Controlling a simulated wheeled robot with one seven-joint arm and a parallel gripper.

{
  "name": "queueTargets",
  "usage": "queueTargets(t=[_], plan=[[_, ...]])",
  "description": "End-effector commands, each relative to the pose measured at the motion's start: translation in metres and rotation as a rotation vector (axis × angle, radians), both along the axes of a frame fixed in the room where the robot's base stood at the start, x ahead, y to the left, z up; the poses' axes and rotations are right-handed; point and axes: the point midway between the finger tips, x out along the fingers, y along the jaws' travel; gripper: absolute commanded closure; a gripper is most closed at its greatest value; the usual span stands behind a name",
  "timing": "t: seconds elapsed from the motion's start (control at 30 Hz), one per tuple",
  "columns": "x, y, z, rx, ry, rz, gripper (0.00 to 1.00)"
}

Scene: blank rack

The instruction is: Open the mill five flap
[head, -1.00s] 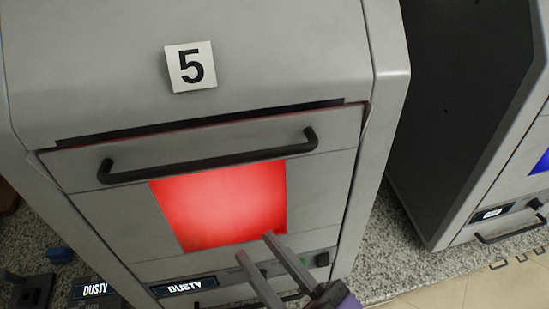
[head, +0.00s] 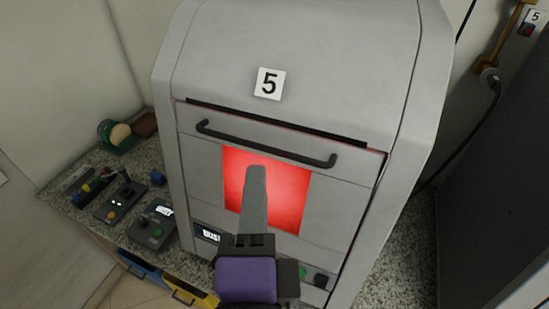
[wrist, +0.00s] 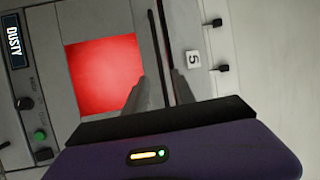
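Mill five is the grey cabinet (head: 300,55) with a white "5" card (head: 269,83). Its flap (head: 345,195) is the front panel under a dark slot and looks shut. A black bar handle (head: 267,147) runs along the flap's upper part, above a glowing red window (head: 290,190). My gripper (head: 256,170) is in front of the red window, its tip just below the handle in the picture. In the wrist view the fingers (wrist: 158,82) stand apart, with nothing visibly held. Whether they touch the handle, I cannot tell.
Below the flap are a small display (head: 208,236) and a green button (head: 302,272). A speckled counter (head: 125,165) at left carries small devices. A dark cabinet (head: 495,170) stands at right. Yellow and blue drawer handles (head: 185,290) are low in front.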

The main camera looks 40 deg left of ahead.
Motion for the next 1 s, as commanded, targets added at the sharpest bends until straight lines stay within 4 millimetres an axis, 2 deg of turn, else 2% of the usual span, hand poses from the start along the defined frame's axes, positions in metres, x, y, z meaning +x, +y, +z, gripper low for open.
queueTargets(t=[0.47,0.57,0.8,1.0], plan=[[0.019,0.013,-0.006,0.028,0.016,-0.002,0.69],[0.030,0.021,0.000,0.021,0.017,-0.003,0.69],[0.056,0.040,-0.001,0.021,0.017,-0.001,0.69],[0.063,0.045,-0.002,0.023,0.016,0.000,0.69]])
